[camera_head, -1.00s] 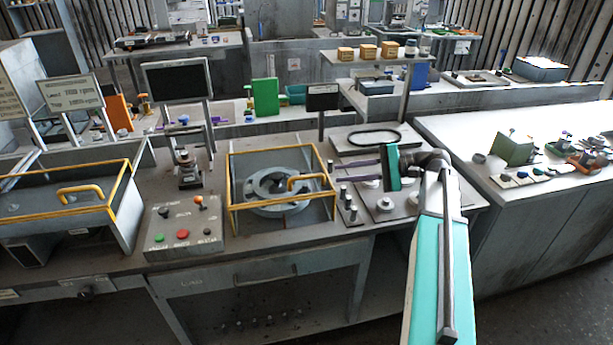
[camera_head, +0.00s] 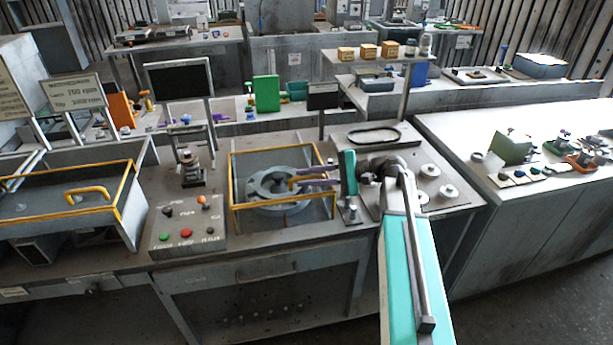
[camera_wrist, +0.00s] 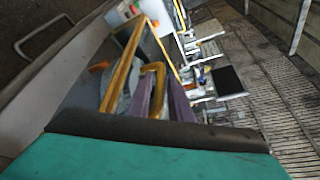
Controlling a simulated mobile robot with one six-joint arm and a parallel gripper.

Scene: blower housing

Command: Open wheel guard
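The wheel guard (camera_head: 233,190) is a yellow-edged, see-through box on the middle bench, and it lies closed over a grey round wheel housing (camera_head: 262,187). Its yellow handle (camera_head: 293,184) is on the right side and also shows in the wrist view (camera_wrist: 154,69). My gripper (camera_head: 305,178) has two purple fingers pointing left at this handle. In the wrist view the fingers (camera_wrist: 161,88) are apart, with the handle at and between their tips. I cannot tell whether they touch it.
A control box (camera_head: 187,230) with coloured buttons stands left of the guard. Another yellow-edged guard (camera_head: 60,215) is further left. A small post (camera_head: 351,212) stands close below my gripper. Knobs (camera_head: 448,192) and a black belt loop (camera_head: 374,136) are to the right and behind.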

